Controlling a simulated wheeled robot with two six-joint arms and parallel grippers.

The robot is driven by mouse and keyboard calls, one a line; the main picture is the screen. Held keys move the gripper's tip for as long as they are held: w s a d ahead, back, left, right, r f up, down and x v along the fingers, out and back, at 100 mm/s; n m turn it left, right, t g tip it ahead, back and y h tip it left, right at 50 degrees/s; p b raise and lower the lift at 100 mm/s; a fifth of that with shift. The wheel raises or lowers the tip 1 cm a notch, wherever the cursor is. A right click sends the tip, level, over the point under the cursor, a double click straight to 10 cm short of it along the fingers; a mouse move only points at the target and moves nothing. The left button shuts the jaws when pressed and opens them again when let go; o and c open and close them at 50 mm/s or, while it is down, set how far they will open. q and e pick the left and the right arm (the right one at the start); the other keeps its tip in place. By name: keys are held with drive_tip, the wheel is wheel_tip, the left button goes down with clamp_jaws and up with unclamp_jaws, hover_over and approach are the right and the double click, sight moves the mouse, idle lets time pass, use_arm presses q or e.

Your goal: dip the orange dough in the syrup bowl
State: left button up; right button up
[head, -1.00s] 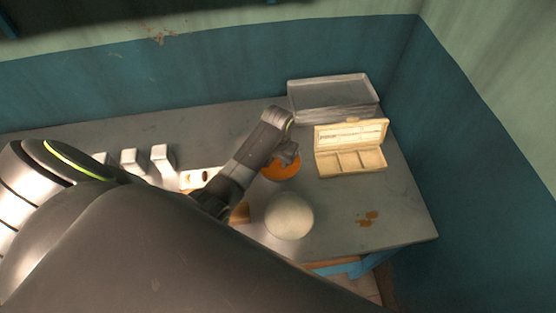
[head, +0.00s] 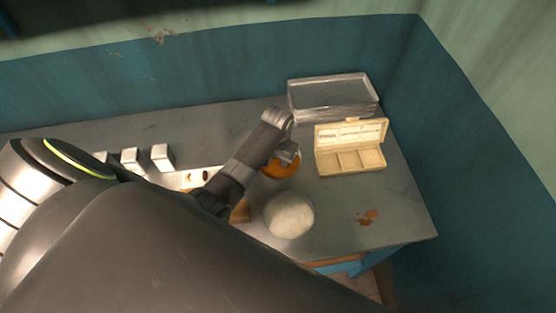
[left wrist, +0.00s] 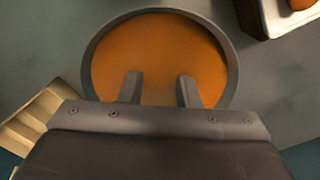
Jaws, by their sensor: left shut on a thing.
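The syrup bowl (head: 283,171) stands on the grey table, with orange inside. In the left wrist view the round bowl (left wrist: 231,68) has a dark rim and fills the upper middle. My left gripper (left wrist: 159,85) is over the bowl, its two fingers against the orange. It is shut on the orange dough, but I cannot tell the dough's outline from the orange syrup. In the head view my left gripper (head: 287,158) is at the bowl and hides part of it. My right gripper is not in view.
A pale round thing (head: 289,215) stands in front of the bowl. A cream compartment box (head: 350,159) stands right, with metal trays (head: 333,97) behind. A white tray (head: 199,178) with small pieces and white containers (head: 161,157) are left. A brown stain (head: 367,217) lies front right.

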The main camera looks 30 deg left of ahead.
use_arm(q)
drive_tip(key=shift+p, duration=0.3)
idle(0.5)
idle(0.9)
drive_tip(key=shift+r+p, duration=1)
drive_tip(key=shift+r, duration=2.8)
wheel_tip(320, 180, up, 4)
